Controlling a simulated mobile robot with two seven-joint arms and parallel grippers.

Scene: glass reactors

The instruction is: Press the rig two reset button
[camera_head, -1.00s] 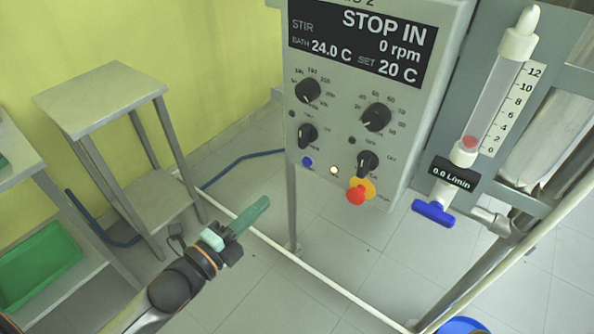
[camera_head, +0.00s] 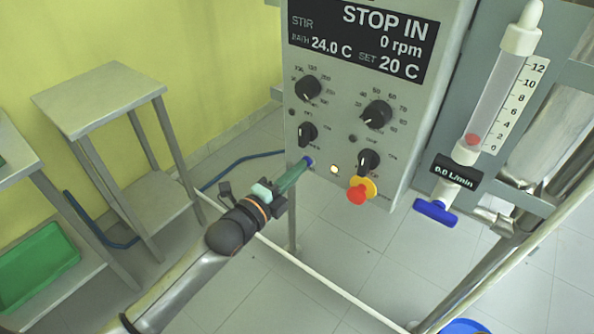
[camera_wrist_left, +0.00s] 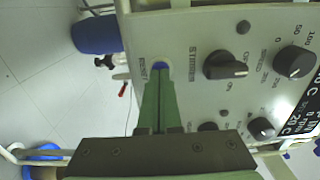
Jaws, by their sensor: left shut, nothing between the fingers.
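The rig's grey control panel (camera_head: 338,130) carries a display, several black knobs and a small blue button (camera_head: 309,160) at its lower left. In the left wrist view the blue button (camera_wrist_left: 161,66), beside the label RESET, shows just past my fingertips and is partly hidden by them. My left gripper (camera_head: 303,165) is shut and empty, its green fingers pointing up at the button. The tips are at or very close to it; I cannot tell whether they touch. The tips also show in the left wrist view (camera_wrist_left: 158,76). My right gripper is not in view.
A red and yellow emergency knob (camera_head: 358,192) juts from the panel's lower edge, right of a lit lamp (camera_head: 334,170). A flow meter with a blue valve handle (camera_head: 435,212) stands right. A small metal table (camera_head: 100,98) and a green tray (camera_head: 38,262) are left.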

